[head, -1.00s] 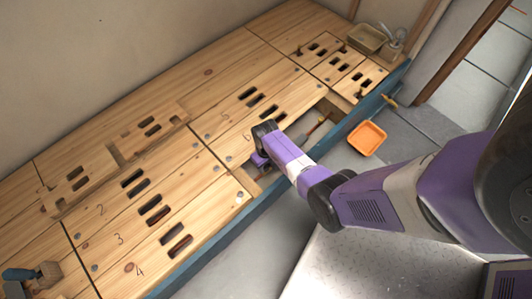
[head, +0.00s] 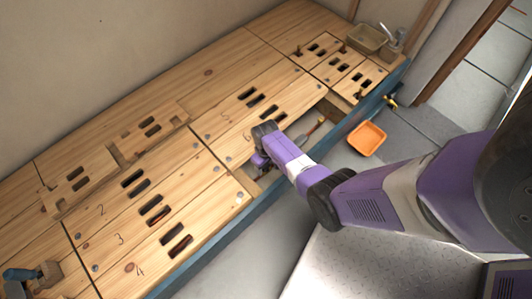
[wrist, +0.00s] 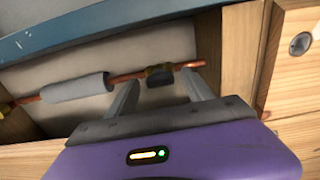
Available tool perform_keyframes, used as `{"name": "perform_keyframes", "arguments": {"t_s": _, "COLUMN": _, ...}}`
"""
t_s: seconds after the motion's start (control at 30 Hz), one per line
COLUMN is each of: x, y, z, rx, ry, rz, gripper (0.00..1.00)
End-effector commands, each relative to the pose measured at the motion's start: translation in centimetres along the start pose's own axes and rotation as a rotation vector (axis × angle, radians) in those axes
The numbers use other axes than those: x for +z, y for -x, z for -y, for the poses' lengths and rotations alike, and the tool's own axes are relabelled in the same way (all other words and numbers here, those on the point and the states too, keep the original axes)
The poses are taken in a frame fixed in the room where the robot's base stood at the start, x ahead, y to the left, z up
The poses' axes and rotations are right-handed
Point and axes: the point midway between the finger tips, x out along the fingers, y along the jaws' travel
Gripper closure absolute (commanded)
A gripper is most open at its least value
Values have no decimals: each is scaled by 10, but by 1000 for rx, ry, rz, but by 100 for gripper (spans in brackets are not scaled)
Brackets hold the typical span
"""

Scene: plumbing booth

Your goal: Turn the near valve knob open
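In the wrist view, a dark, rounded valve knob (wrist: 160,84) with a brass-coloured body sits on a thin copper pipe (wrist: 122,78) inside a recess. My gripper (wrist: 160,80) is open, with one finger to the left of the knob and one to the right. Gaps show between the knob and both fingers, the right one wider. In the head view, my gripper (head: 260,161) reaches down into an opening near the front edge of the wooden deck. My wrist hides the knob there.
A pale grey sleeve (wrist: 75,86) covers part of the pipe. Wooden walls (wrist: 240,50) and a screwed board (wrist: 297,60) bound the recess on the right. A blue rail (head: 225,236) edges the deck (head: 60,140). An orange tray (head: 367,138) lies beyond the rail.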

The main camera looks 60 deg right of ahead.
Motion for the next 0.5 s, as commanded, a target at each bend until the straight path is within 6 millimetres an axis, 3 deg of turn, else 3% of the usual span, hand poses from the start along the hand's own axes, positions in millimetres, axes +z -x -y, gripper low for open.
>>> {"name": "perform_keyframes", "arguments": {"t_s": 0.27, "x": 0, "y": 5, "z": 0, "rx": 0, "ry": -1, "rz": -1, "gripper": 40}}
{"name": "perform_keyframes", "arguments": {"t_s": 0.5, "x": 0, "y": 42, "z": 0, "rx": 1, "ry": 0, "rz": -1, "gripper": 40}}
